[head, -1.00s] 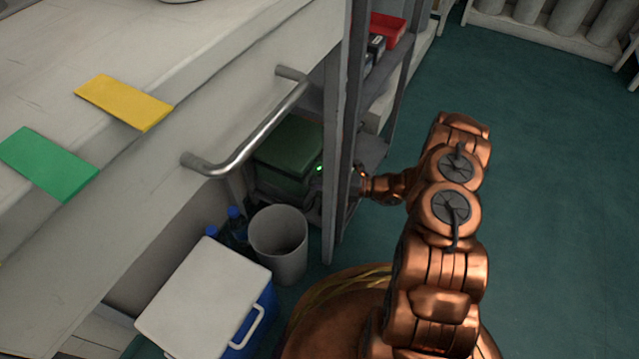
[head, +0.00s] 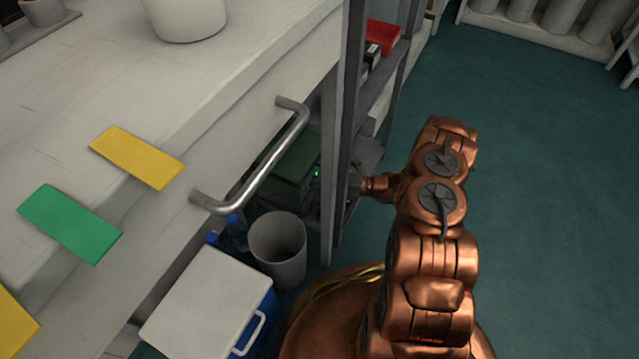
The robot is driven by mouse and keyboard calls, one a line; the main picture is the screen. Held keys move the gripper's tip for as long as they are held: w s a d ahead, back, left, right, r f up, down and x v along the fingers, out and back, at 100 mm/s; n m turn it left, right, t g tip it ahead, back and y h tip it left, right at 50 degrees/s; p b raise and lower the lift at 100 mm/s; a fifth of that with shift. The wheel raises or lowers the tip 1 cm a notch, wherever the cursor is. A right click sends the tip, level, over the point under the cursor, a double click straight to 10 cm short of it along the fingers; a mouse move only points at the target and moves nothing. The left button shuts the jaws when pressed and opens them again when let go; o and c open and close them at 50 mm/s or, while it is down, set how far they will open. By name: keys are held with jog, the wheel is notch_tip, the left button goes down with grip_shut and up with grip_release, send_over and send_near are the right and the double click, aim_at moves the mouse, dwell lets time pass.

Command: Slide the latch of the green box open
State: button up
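The green box (head: 291,168) sits low behind the grey shelf post, under the counter's edge and partly hidden by the metal handrail. A small green light (head: 317,173) shows at its right end, near my gripper. My copper arm reaches left from the right side toward that end of the box. My gripper (head: 330,180) is mostly hidden behind the shelf post, so its fingers and any contact with the box cannot be made out. The latch itself cannot be made out.
The metal handrail (head: 257,165) juts from the white counter (head: 245,75). A grey bin (head: 279,250) and a blue cooler with a white lid (head: 205,305) stand below. The shelf post (head: 328,150) is close to my wrist. Green floor (head: 540,190) is clear at the right.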

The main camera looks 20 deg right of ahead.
jog(key=o, duration=0.4)
jog(key=shift+c, duration=0.2)
jog(key=shift+s, duration=0.1)
jog(key=v, duration=1.2)
jog(key=shift+a, duration=0.1)
